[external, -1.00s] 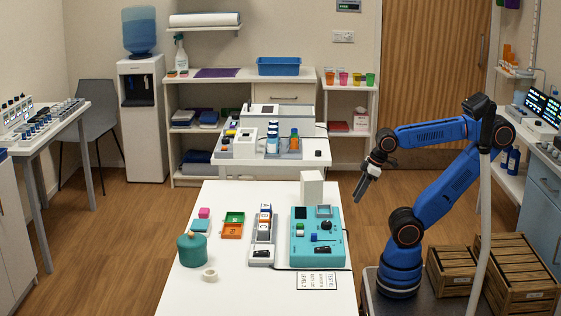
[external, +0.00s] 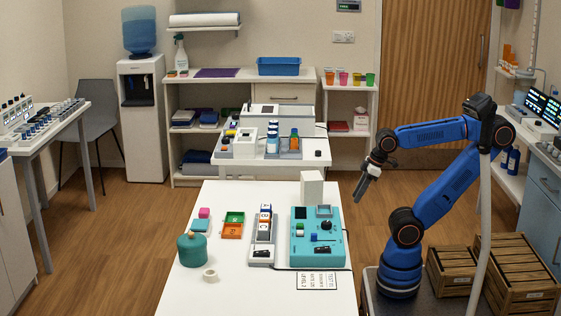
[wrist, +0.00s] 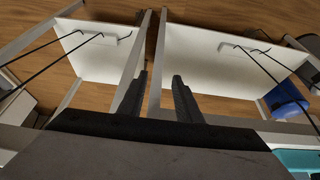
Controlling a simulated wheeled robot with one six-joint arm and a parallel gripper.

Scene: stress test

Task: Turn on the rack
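A narrow light-grey rack (external: 253,240) lies lengthwise on the white table in the external view, holding a row of small blocks with blue, white and orange parts. A black rocker switch (external: 262,253) sits at its near end; its on or off position is too small to tell. To its right is a teal device (external: 302,256) with its own black switch (external: 323,250). My gripper (external: 361,194) hangs in the air right of the table, pointing down, clear of both. In the wrist view its two dark fingers (wrist: 159,88) are apart with nothing between them.
A green round canister (external: 192,250), a white tape ring (external: 210,275), and green and orange trays (external: 232,231) stand left of the rack. A white block (external: 312,188) stands behind the teal device. A printed label (external: 317,281) lies in front. The table's near end is clear.

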